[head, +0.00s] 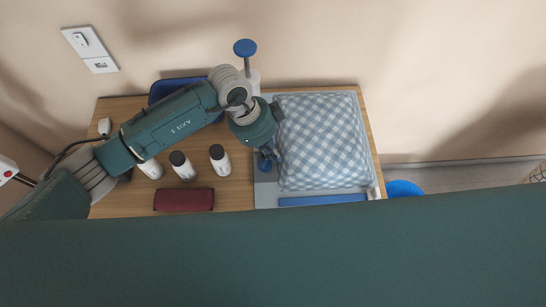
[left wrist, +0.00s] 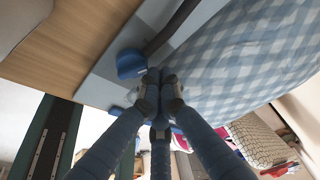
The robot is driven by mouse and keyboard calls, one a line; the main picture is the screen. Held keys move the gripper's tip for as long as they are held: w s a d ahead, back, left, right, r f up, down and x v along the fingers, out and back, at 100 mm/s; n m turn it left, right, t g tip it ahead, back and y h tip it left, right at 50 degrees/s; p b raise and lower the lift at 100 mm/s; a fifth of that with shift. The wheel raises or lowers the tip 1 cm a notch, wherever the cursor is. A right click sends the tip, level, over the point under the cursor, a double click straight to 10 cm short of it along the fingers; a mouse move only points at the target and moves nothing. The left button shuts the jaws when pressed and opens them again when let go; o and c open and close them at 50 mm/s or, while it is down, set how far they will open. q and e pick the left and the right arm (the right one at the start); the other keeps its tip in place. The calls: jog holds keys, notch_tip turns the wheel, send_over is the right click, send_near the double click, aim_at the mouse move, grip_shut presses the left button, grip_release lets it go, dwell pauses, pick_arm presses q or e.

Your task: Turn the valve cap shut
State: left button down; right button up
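My left gripper (left wrist: 160,97) has three fingers drawn close together around a small dark-blue piece, which looks like the valve cap (left wrist: 164,74). The piece is mostly hidden by the fingertips. It is at the near-left edge of the clear bag around a blue-and-white checked cushion (head: 322,140); the checked cloth also shows in the left wrist view (left wrist: 240,60). In the head view my left gripper (head: 270,157) is at the cushion's left side, its tips partly hidden by the wrist. A blue hose end (left wrist: 131,63) lies beside the fingertips. My right gripper is not in view.
A pump with a blue round handle (head: 245,47) stands behind my left wrist. White bottles with dark caps (head: 220,160), a dark-red folded pouch (head: 184,200) and a blue bin (head: 166,87) are on the wooden table (head: 233,200). A blue strip (head: 322,200) lies along the near edge.

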pick_arm(q)
jog(key=shift+w+a, duration=0.1)
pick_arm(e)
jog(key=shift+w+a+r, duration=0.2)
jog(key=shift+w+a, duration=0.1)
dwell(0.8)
pick_arm(q)
jog(key=shift+w+a+p, duration=0.1)
jog(key=shift+p, duration=0.2)
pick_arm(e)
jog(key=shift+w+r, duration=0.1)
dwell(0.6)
pick_arm(q)
jog(key=shift+f, duration=0.15)
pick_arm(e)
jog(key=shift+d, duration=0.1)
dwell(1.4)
pick_arm(q)
jog(key=shift+w, duration=0.15)
